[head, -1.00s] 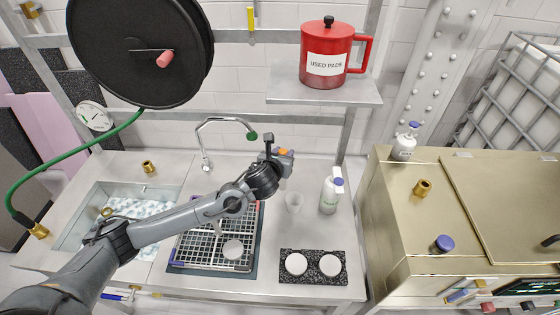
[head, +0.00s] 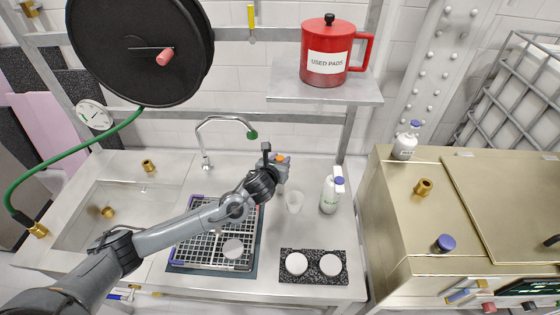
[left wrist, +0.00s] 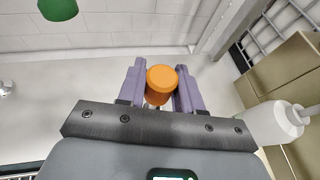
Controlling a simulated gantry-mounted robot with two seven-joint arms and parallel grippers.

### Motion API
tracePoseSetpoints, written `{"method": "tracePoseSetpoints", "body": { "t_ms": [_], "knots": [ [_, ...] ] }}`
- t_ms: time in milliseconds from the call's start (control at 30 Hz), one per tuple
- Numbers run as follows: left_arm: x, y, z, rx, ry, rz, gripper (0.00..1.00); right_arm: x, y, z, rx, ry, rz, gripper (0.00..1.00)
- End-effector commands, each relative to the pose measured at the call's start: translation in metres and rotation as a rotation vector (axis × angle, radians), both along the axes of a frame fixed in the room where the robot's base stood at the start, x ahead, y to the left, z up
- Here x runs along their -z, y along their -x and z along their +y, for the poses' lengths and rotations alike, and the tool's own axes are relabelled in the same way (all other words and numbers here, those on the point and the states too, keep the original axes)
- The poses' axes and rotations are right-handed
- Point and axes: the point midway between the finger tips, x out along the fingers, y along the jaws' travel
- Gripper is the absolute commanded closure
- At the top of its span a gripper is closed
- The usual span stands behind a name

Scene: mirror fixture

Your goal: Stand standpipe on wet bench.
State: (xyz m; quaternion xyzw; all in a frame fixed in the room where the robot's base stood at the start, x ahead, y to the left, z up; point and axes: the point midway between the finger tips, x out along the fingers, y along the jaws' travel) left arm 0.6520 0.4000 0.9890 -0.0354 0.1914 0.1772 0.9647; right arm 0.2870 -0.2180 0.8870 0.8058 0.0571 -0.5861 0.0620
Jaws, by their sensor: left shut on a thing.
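My left gripper (head: 277,162) is shut on an orange-topped piece, which I take for the standpipe (head: 282,157). In the left wrist view the round orange top (left wrist: 161,78) sits between the purple fingers (left wrist: 160,88), with a paler part just below it. The rest of its body is mostly hidden by the gripper. It is over the back part of the steel wet bench (head: 315,168), right of the tap. I cannot tell whether its foot touches the bench. My right gripper is not in view.
A black tray with two white discs (head: 297,263) lies in front. The curved tap (head: 204,140) is to the left. The sink (head: 75,225) has a brass drain fitting (head: 108,212).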

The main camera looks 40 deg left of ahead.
Motion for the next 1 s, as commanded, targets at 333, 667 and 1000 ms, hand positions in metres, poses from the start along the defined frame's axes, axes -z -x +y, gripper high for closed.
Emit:
{"method": "tracePoseSetpoints", "body": {
  "t_ms": [333, 667, 1000],
  "knots": [
    [0.003, 0.0, 0.0, 0.0, 0.0, 0.0, 0.4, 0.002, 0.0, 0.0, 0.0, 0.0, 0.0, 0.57],
    [-0.002, 0.0, 0.0, 0.0, 0.001, 0.001, 0.4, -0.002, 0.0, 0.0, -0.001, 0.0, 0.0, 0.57],
    [-0.019, 0.041, -0.016, 0.002, -0.003, 0.0, 0.4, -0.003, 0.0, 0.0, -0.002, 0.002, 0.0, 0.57]
  ]
}}
